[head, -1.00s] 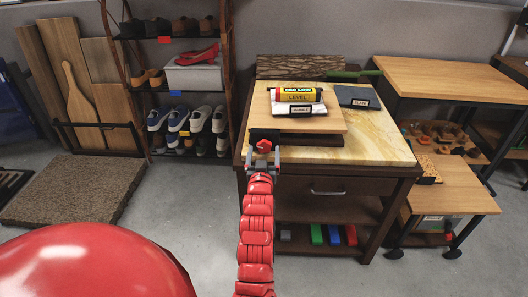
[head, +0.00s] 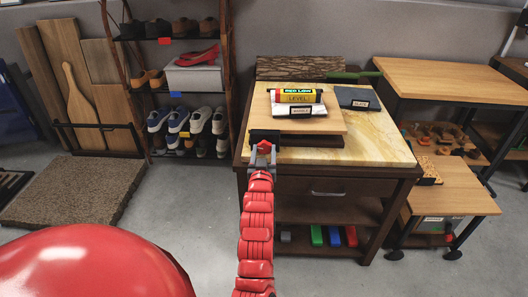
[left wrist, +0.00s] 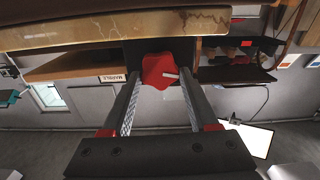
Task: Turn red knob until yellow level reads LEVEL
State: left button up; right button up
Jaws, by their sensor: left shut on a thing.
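The red knob (head: 264,146) is on a dark bracket at the front left of a wooden board (head: 325,123). My left gripper (head: 262,153) is shut on the knob. In the left wrist view, the knob (left wrist: 160,70) sits between the two finger ends of my left gripper (left wrist: 159,76), with a pale pointer mark on its face. The yellow level (head: 298,97) lies on a white slab on the board. Its dark strip seems to read "RED LOW", with "LEVEL" on the yellow side. My right gripper is out of view.
The board rests on a marble-topped cabinet (head: 385,149). A dark slate piece (head: 357,99) lies right of the white slab (head: 297,110). A shoe rack (head: 170,88) stands left, wooden tables (head: 445,78) right. Open floor lies in front.

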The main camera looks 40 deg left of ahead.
pick_arm(q)
jog(key=m, duration=0.5)
jog(key=shift+w+d, duration=0.1)
jog(key=o, duration=1.4)
jog(key=shift+c, duration=0.2)
jog(key=v, duration=1.7)
jog(key=shift+s+p, duration=0.25)
jog(key=shift+p, duration=0.2)
